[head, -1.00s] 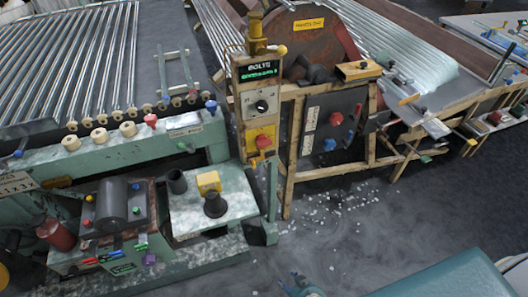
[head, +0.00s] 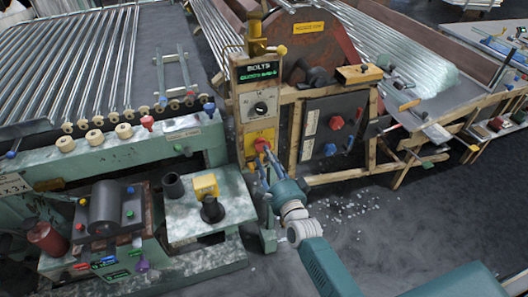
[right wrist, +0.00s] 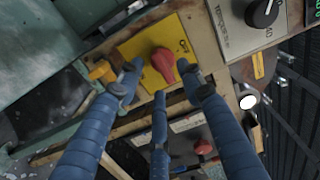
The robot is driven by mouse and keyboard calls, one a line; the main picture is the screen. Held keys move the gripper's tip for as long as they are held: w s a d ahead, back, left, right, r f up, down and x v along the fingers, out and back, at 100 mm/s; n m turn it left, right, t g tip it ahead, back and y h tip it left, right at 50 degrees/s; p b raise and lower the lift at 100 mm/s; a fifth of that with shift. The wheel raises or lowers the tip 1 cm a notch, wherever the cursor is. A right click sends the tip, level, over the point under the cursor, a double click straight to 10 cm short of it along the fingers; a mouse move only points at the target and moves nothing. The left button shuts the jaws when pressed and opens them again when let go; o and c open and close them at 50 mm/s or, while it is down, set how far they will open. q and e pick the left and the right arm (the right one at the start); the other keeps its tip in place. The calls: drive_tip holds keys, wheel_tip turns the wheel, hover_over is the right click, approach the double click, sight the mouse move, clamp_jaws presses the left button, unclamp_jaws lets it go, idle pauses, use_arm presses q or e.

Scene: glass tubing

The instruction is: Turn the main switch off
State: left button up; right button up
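The main switch is taken to be the red knob (head: 262,145) on a yellow plate, low on the wooden post panel. In the right wrist view the red knob (right wrist: 164,62) sits on the yellow plate (right wrist: 140,55). My right gripper (head: 263,160) is at the plate, reaching from the lower right. In the right wrist view its blue fingers (right wrist: 163,85) are spread, with one on each side of the knob and a third below it. They appear apart from the knob, though contact is hard to judge. My left gripper is out of view.
A black dial (head: 261,108) sits above the switch, under a lit green display (head: 259,73). A black panel with a red knob (head: 336,122) and a blue knob (head: 330,150) stands to the right. A green machine (head: 190,145) is at left. Open floor lies in front.

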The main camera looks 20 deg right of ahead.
drive_tip(key=w, duration=0.3)
drive_tip(key=shift+w, duration=0.35)
clamp_jaws()
